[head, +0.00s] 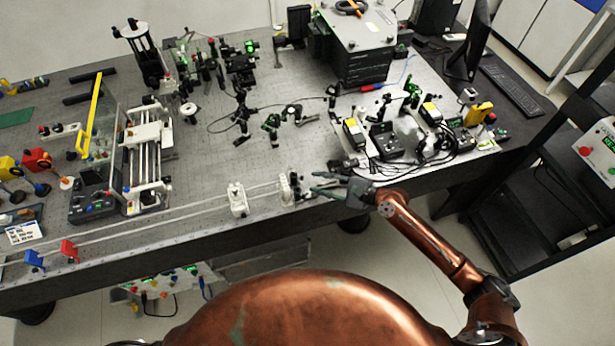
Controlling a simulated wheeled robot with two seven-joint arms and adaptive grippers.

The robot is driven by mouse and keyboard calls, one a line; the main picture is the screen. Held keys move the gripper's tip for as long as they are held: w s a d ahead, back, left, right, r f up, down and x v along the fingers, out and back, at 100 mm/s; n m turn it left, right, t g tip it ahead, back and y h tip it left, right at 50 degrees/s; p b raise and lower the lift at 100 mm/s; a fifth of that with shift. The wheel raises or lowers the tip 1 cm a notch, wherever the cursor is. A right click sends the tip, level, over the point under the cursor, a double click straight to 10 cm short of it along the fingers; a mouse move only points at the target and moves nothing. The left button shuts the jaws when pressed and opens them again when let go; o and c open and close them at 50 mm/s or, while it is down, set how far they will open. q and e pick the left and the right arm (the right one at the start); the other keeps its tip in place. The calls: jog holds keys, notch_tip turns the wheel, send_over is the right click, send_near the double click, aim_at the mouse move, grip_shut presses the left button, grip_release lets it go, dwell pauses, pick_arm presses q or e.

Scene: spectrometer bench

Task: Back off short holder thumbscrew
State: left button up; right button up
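Two small white holders stand on the rail along the front edge of the bench: a left one (237,200) and a right one (286,190). I cannot tell for certain which is the short holder. A small dark part, possibly a thumbscrew, is on the right side of the right holder, too small to make out clearly. My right gripper (318,184) reaches in from the right, just right of that dark part. Its fingers look parted and point left, with nothing visible between them. I cannot tell whether they touch the holder. My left gripper is out of view.
The long pale rail (130,229) runs along the front edge, with blue (35,259) and red (69,250) pieces at its left. Black modules and cables (386,140) crowd the bench behind my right gripper.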

aim_at(301, 178)
jog(key=x, duration=0.3)
jog(key=shift+w+a+f, duration=0.15)
jog(key=shift+w, duration=0.2)
jog(key=shift+w+a+f, duration=0.1)
jog(key=shift+a, duration=0.35)
grip_shut()
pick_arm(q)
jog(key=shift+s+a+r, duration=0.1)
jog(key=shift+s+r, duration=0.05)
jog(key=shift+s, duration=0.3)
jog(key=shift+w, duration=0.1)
